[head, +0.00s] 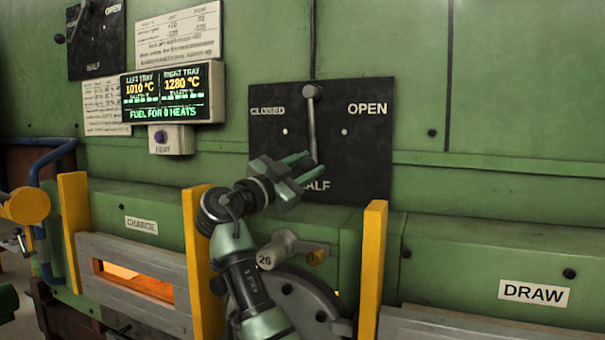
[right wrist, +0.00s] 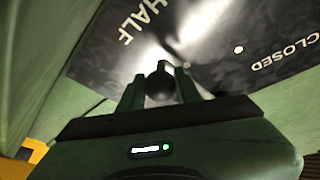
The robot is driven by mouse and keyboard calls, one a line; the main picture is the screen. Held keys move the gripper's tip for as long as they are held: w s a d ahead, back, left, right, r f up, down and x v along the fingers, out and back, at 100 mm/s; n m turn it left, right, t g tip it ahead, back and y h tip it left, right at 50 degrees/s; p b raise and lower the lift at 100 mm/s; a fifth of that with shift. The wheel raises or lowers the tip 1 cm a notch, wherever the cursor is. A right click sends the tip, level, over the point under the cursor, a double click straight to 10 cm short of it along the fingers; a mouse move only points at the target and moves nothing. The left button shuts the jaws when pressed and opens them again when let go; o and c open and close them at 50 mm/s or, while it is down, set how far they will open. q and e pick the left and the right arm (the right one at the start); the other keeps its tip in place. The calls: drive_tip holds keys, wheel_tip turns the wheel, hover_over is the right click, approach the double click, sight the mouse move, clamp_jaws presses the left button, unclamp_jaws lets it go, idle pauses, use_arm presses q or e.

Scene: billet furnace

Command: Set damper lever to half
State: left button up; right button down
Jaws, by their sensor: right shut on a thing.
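The damper lever (head: 312,125) is a thin grey bar on a black plate (head: 365,150) marked CLOSED, OPEN and HALF. It hangs from a pivot at the plate's top and points almost straight down, its lower end just above the HALF label. My right gripper (head: 313,163) is at that lower end, shut on the lever's knob. In the right wrist view the dark round knob (right wrist: 160,84) sits between the two fingers (right wrist: 158,92). The fingers hide the knob in the head view and partly cover the HALF label. My left gripper is out of view.
A second black plate (head: 105,40) with a lever is at the top left. A lit display (head: 172,95) is below it. Yellow posts (head: 373,255) and a grey crank handle (head: 290,250) stick out below the damper plate. A DRAW label (head: 533,292) is at right.

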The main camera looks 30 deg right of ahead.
drive_tip(key=shift+w+a+m, duration=0.25)
drive_tip(key=shift+w+m, duration=0.05)
drive_tip(key=shift+w, duration=0.2)
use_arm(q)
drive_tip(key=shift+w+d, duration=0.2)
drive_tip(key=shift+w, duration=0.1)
use_arm(e)
drive_tip(key=shift+a, duration=0.1)
drive_tip(key=c, duration=1.2)
unclamp_jaws()
drive_tip(key=shift+o, duration=1)
drive_tip(key=shift+w+d+f, duration=0.1)
drive_tip(key=shift+w+d, duration=0.05)
drive_tip(key=shift+d, duration=0.05)
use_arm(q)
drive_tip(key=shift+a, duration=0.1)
